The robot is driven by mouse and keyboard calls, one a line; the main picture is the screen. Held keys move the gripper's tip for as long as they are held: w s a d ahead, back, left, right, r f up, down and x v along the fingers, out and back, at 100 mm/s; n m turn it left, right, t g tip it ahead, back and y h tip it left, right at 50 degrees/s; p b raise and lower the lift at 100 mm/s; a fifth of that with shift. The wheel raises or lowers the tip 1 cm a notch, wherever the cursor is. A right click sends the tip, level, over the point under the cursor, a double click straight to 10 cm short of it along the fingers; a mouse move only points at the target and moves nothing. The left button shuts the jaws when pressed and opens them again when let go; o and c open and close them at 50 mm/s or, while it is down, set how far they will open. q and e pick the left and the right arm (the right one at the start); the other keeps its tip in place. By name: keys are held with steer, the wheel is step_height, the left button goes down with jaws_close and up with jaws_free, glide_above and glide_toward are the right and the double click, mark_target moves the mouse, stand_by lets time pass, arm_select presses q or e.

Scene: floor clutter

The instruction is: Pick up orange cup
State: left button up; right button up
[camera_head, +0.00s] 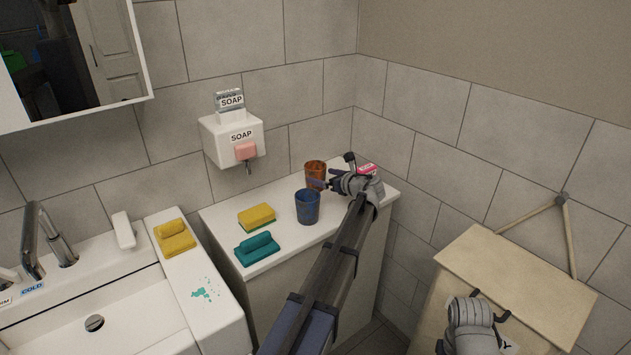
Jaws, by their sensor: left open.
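The orange cup (315,171) stands upright at the back of the white counter, near the tiled wall. My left gripper (322,184) is open at the cup's lower right side, with its fingers pointing left toward it. I cannot tell whether a finger touches the cup. The gripper partly covers the cup's right edge. My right gripper (475,318) is low at the right, in front of a beige wooden panel; its fingers do not show clearly.
A blue cup (307,207) stands just in front of the orange cup. A pink-topped box (368,169) is behind my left gripper. A soap dispenser (231,140) hangs above.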

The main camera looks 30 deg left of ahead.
arm_select(q)
steer(key=shift+w+a+f+b, duration=0.2)
steer(key=shift+a+f+b, duration=0.1)
steer(key=shift+a, duration=0.15)
steer(key=b+x, duration=0.1)
steer(key=x, duration=0.3)
steer(key=c, duration=1.1)
steer(key=shift+r, duration=0.15)
step_height(320, 180, up, 10)
steer(key=p, duration=1)
